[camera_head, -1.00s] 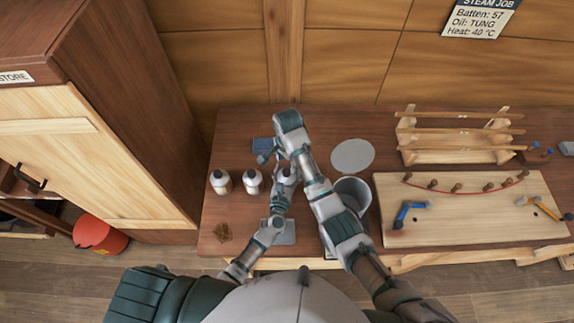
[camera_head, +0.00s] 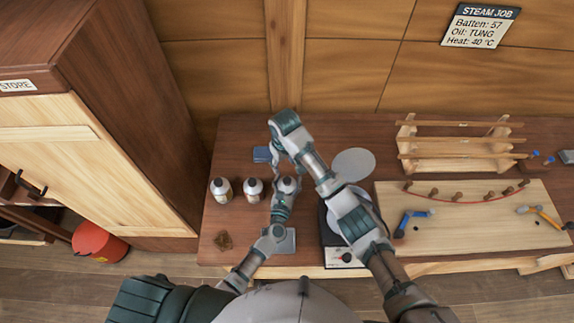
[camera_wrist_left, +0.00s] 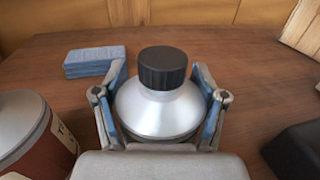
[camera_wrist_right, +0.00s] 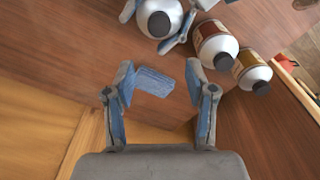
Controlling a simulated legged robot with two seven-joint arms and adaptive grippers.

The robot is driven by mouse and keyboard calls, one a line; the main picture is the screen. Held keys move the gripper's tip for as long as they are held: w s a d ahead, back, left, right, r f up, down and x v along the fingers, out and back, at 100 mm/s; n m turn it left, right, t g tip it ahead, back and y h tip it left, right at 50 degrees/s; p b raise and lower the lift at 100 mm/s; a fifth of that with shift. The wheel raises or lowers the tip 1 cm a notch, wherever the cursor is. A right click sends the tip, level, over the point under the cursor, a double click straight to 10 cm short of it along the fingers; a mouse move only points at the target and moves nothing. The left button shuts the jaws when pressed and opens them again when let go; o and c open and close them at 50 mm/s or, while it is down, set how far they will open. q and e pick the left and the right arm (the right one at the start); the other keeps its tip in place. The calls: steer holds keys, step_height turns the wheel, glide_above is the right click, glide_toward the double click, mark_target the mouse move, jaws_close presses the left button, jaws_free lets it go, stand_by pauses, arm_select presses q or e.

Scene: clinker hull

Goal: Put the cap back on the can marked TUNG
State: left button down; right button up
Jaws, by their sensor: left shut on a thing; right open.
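A silver-shouldered can (camera_wrist_left: 158,112) stands between the fingers of my left gripper (camera_head: 286,184), which is shut on it. A black cap (camera_wrist_left: 162,68) sits on its neck, upright in the left wrist view; the cap also shows in the right wrist view (camera_wrist_right: 159,24). Its label is hidden. My right gripper (camera_wrist_right: 160,70) is open and empty, behind the held can and near a blue block (camera_wrist_right: 154,82). Two other capped cans (camera_head: 221,190) (camera_head: 253,189) stand to the left of the held can; their labels are not readable.
A black hot plate (camera_head: 331,238) with a dial is partly under my right arm. A grey disc (camera_head: 353,164) lies behind it. A pegged board (camera_head: 470,222) with tools and a wooden rack (camera_head: 455,145) fill the right side. A cabinet (camera_head: 85,150) stands left.

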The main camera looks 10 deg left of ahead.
mark_target(287, 180)
steer(key=n, duration=0.9)
steer(key=shift+s+d+r, duration=0.2)
steer(key=shift+d, duration=0.05)
steer(key=n, duration=0.6)
steer(key=shift+s+d+f+n+g, duration=0.1)
steer(key=shift+s+d+n+g, duration=0.2)
steer(key=shift+s+d+n, duration=0.1)
steer(key=shift+f, duration=4.05)
